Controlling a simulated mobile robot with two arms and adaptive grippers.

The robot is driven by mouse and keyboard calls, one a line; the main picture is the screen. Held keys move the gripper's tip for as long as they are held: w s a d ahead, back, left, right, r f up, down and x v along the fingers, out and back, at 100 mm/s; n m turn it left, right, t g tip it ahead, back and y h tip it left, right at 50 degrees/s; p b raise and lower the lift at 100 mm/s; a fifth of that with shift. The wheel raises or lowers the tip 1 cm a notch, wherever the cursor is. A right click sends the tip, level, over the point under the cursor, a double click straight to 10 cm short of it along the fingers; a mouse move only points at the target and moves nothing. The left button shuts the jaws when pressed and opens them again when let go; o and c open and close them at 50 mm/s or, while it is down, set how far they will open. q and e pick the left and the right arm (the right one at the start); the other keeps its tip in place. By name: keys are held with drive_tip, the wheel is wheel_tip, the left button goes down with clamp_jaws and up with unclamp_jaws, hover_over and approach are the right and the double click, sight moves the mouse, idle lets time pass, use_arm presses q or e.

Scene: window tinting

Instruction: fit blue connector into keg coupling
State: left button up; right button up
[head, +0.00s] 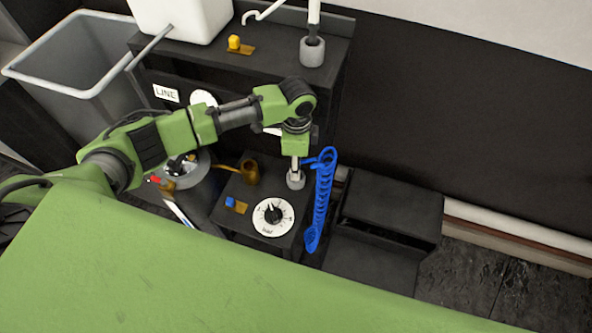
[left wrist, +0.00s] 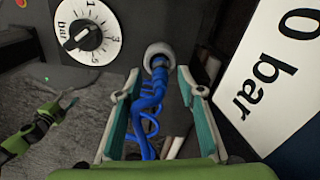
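My left gripper (head: 296,171) points down over a grey ring holder on the dark low stand. In the left wrist view its fingers (left wrist: 158,76) are spread on both sides of the blue connector (left wrist: 158,66), with gaps visible. The connector sits at the light grey ring (left wrist: 157,50). Its coiled blue hose (head: 320,205) hangs at the stand's right side. The keg (head: 204,192) is left of the stand, partly behind my arm; a metal fitting (head: 178,166), apparently the coupling, shows on top. Another green gripper (left wrist: 62,106) shows small in the left wrist view; its opening is unclear.
A dial marked bar (head: 273,216), a blue knob (head: 231,202) and a brass cup (head: 250,172) are on the stand. A "0 bar" sign (left wrist: 270,70) is close on the right. A dark box (head: 385,220) stands right; a grey bin (head: 75,55) stands left.

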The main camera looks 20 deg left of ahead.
use_arm(q)
drive_tip(key=shift+f, duration=0.15)
use_arm(e)
drive_tip(key=shift+s, duration=0.1)
use_arm(q)
clamp_jaws()
use_arm(e)
drive_tip(key=shift+s, duration=0.15)
